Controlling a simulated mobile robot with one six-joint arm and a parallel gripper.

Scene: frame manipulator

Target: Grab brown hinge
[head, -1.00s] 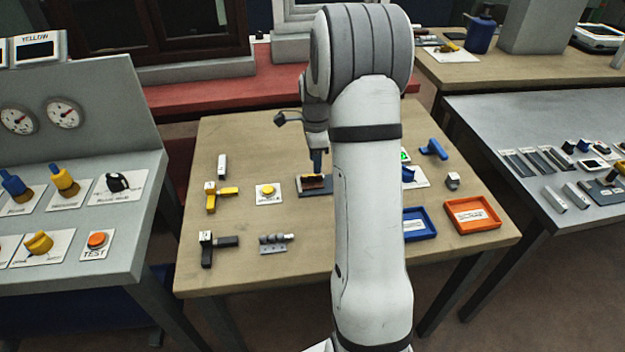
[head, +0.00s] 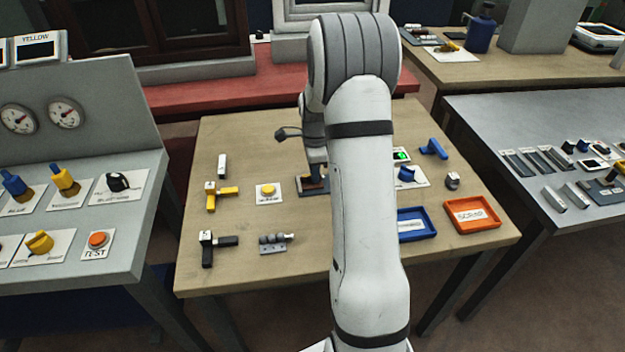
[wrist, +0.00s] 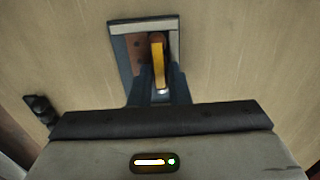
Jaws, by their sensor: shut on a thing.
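The brown hinge (wrist: 157,50) shows in the wrist view as an orange-brown upright leaf beside a darker brown leaf with holes. It is at a dark rectangular pad with a pale edge (wrist: 120,27). My gripper (wrist: 158,75) has its two dark fingers on either side of the hinge and is shut on it. In the head view my gripper (head: 312,182) is low over the same pad (head: 303,190), and the hinge is mostly hidden behind the fingers and arm. I cannot tell whether the hinge still touches the pad.
On the wooden table, a yellow button (head: 267,190), yellow-handled piece (head: 221,195), black-handled piece (head: 217,243) and grey hinge-like part (head: 275,243) lie left. A blue tray (head: 431,233), orange tray (head: 497,224) and blue handle (head: 434,148) lie right. My arm covers the middle.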

